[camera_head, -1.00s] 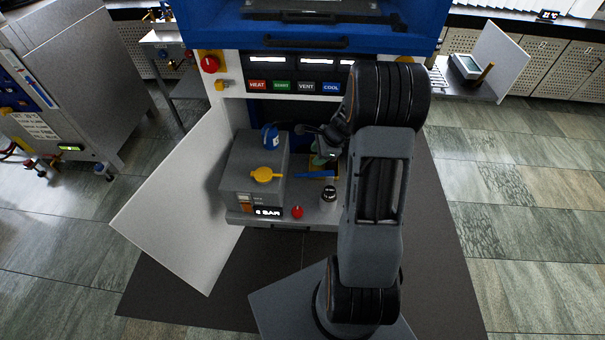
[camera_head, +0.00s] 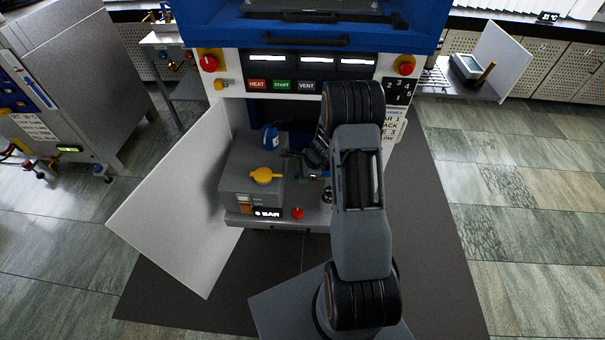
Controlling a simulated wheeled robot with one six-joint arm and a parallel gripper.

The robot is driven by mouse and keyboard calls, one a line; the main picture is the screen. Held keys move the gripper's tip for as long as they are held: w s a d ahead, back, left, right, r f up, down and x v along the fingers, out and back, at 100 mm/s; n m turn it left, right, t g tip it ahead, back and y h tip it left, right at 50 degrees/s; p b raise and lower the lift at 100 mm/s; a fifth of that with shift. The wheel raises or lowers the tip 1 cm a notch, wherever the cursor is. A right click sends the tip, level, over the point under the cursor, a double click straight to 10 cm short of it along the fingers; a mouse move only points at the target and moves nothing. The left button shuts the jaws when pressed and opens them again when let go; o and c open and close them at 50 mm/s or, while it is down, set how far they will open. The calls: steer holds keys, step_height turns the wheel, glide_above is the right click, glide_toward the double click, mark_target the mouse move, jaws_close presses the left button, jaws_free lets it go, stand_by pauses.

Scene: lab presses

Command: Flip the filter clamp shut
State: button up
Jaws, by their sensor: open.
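The filter clamp is probably the blue bar with yellowish parts beside the grey box; only a small blue piece of it (camera_head: 325,174) shows, behind and below my gripper. My gripper (camera_head: 291,156) is open, its dark fingers pointing left over the shelf, just right of the grey box. I see nothing held in it. My wrist and arm hide most of the clamp, so I cannot tell its lever's angle or whether my fingers touch it.
The grey box (camera_head: 243,186) carries a yellow knob (camera_head: 266,175) and a blue gauge-like part (camera_head: 270,137). A red knob (camera_head: 297,213) is on the shelf front. A white door (camera_head: 180,215) stands open at left. A dark-topped bottle (camera_head: 327,195) is partly hidden by my arm.

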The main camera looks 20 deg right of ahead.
jaws_close()
stand_by(0.4)
